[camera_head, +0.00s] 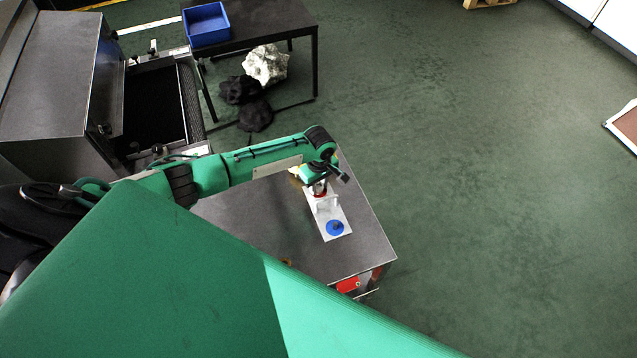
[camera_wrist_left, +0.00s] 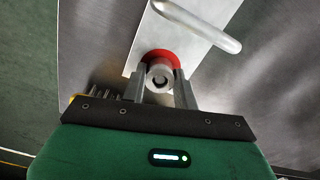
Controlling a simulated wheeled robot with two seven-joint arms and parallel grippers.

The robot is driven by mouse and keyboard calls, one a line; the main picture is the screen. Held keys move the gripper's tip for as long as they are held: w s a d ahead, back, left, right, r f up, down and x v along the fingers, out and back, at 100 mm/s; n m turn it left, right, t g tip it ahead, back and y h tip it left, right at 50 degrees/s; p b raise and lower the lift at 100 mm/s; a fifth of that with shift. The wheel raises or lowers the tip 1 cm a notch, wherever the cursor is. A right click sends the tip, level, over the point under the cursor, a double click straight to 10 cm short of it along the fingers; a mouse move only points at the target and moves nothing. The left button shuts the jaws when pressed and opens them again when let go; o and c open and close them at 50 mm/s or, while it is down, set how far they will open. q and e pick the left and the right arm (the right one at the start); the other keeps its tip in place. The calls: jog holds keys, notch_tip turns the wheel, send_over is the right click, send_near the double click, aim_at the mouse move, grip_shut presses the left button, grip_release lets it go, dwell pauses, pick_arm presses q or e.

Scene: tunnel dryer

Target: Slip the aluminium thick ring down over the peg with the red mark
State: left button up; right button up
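The aluminium thick ring (camera_wrist_left: 153,71) is a short grey cylinder between the fingers of my left gripper (camera_wrist_left: 161,76), which look closed on its sides. It lies in line with the red mark (camera_wrist_left: 163,55) on the pale plate (camera_wrist_left: 143,52). Whether the peg there is inside the ring cannot be told. In the head view my left gripper (camera_head: 319,184) points down over the red-marked end of the plate, and its fingers are small. A grey post (camera_wrist_left: 198,25) stands beside the red mark. A blue mark (camera_head: 335,228) is at the plate's other end. My right gripper is not in view.
The plate lies on a grey metal table (camera_head: 285,240), mostly clear to the left of the plate. A second table with a blue bin (camera_head: 206,24) stands behind, with dark and white bundles (camera_head: 265,64) by it. A dryer machine (camera_head: 60,75) is at left.

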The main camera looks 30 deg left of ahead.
pick_arm(q)
jog(key=o, duration=0.5)
notch_tip(320, 180, up, 14)
jog(key=shift+f+b, duration=0.1)
jog(key=shift+b, duration=1)
